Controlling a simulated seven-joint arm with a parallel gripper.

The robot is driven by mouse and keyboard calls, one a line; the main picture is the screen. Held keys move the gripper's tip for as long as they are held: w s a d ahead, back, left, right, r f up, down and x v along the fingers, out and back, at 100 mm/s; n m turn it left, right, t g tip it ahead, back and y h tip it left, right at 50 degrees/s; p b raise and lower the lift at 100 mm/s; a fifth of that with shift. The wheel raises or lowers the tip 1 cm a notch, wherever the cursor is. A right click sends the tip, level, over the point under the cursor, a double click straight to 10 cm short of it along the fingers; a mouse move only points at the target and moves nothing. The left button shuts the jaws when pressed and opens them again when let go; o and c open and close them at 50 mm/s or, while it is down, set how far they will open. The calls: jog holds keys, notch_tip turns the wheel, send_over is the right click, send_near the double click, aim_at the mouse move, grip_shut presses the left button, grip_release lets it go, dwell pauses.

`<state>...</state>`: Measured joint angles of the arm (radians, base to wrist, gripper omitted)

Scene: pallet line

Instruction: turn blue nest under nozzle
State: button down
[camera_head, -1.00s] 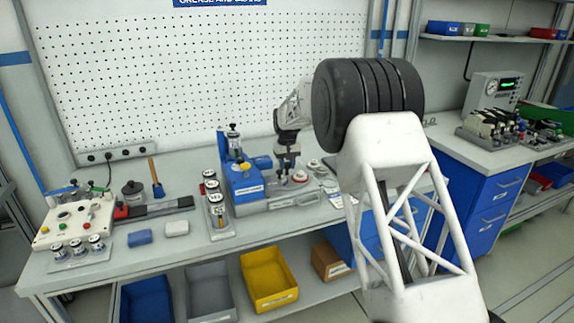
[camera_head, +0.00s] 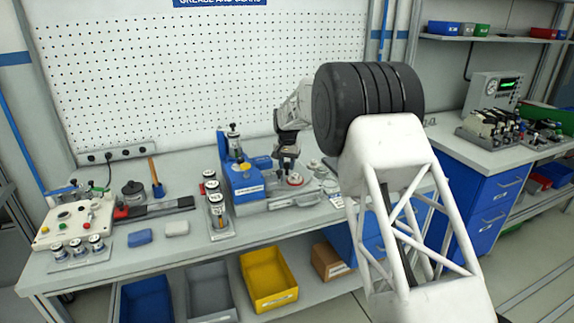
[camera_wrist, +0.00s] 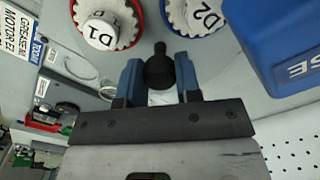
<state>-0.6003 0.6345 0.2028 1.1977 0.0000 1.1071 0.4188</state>
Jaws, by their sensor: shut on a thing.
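My gripper (camera_wrist: 159,80) is shut on a black ball-topped knob (camera_wrist: 160,68), between its two blue fingers in the wrist view. The knob stands on a grey round plate (camera_wrist: 120,62). The blue nest (camera_wrist: 188,27), a blue ring around a white cap marked D2, is at the top of the wrist view, beside the red nest (camera_wrist: 136,30) with a cap marked D1. In the head view my gripper (camera_head: 286,163) is over the plate, and a red ring (camera_head: 296,181) shows just right of it. I cannot make out the nozzle or the blue ring there.
The blue dispenser body (camera_head: 246,184) stands close left of my gripper; it also fills the upper right of the wrist view (camera_wrist: 285,45). A rack of canisters (camera_head: 217,212) is further left. A pegboard (camera_head: 200,80) stands behind the bench.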

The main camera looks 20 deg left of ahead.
aim_at(287, 163)
jog(key=shift+m, duration=1)
jog(key=shift+r, duration=0.1)
jog(key=c, duration=0.8)
grip_release()
jog(key=shift+r, duration=3.85)
jog(key=shift+d, duration=0.1)
